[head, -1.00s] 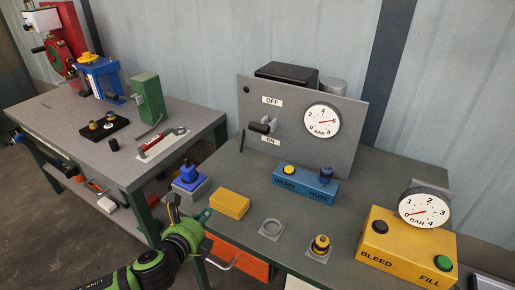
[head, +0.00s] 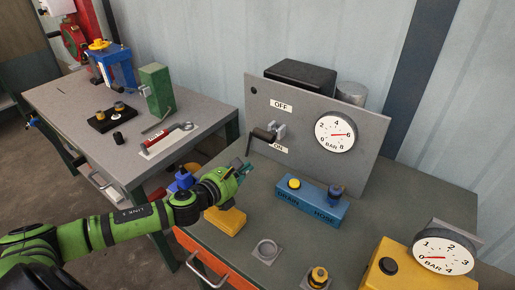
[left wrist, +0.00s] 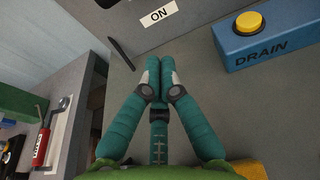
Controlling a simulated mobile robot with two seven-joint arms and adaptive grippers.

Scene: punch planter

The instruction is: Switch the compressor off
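The grey compressor panel (head: 360,105) stands on the right bench, with an OFF label (head: 281,105) above an ON label (head: 278,148). A switch lever with a black grip (head: 263,135) sits between the labels, its grip nearer ON. The panel's round gauge (head: 335,132) has a red needle near 6. My left gripper (head: 247,167) is below and left of the lever, apart from it. In the left wrist view its teal fingers (left wrist: 160,62) are together with nothing between them, pointing toward the panel below the ON label (left wrist: 158,14). My right gripper is out of view.
A blue DRAIN/HOSE block (head: 311,201) stands in front of the panel. A yellow block (head: 226,221) lies under my left gripper. A yellow box with a gauge (head: 390,270) is at the right front. Another bench (head: 75,125) with tools stands at left.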

